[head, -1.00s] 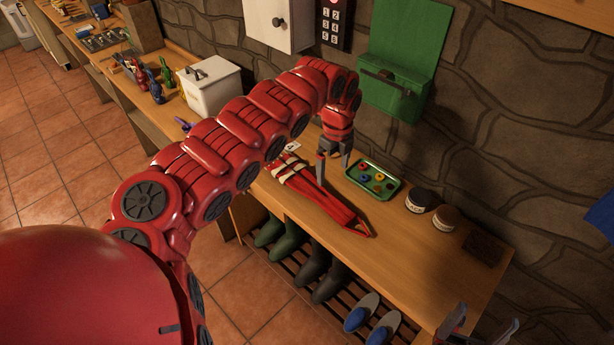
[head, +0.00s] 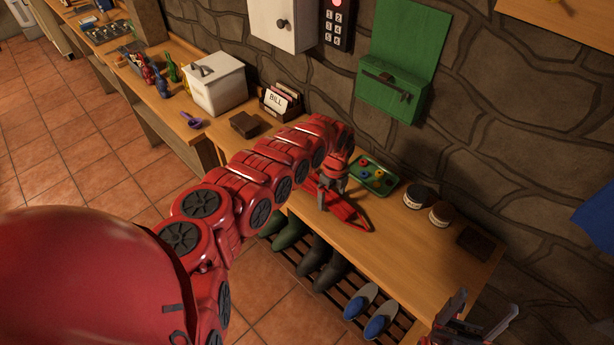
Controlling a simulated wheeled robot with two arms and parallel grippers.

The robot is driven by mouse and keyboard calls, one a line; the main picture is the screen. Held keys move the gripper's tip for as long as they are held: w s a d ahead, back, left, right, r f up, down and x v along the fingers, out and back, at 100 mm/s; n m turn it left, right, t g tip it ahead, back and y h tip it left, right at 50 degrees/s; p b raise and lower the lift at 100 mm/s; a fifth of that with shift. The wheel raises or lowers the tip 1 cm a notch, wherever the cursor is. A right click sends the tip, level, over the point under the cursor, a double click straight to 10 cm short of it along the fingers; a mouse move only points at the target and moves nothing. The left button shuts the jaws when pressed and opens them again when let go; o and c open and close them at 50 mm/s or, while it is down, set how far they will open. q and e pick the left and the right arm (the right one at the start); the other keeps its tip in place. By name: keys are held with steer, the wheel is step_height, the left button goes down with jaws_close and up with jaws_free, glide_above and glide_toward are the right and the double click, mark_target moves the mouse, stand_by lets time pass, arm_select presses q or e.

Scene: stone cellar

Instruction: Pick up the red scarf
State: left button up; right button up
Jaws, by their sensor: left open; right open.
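The red scarf (head: 347,212) lies on the wooden bench, long and narrow, with its pointed end toward the front right. My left arm and gripper hide its far left part. My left gripper (head: 330,202) is open, pointing down at the scarf, with its fingers over or beside it. I cannot tell whether they touch it. My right gripper (head: 482,325) is open and empty at the bottom right, near the bench's front corner and away from the scarf.
A green tray (head: 389,186) with small coloured pieces lies just behind the scarf. Two jars (head: 418,196) and a dark block (head: 474,243) stand to the right. Boots and shoes (head: 360,301) fill the rack below.

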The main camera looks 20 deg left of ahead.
arm_select(q)
steer(key=shift+s+f, duration=0.1)
steer(key=shift+f, duration=0.1)
steer(key=c, duration=1.4)
steer(key=shift+c, duration=0.2)
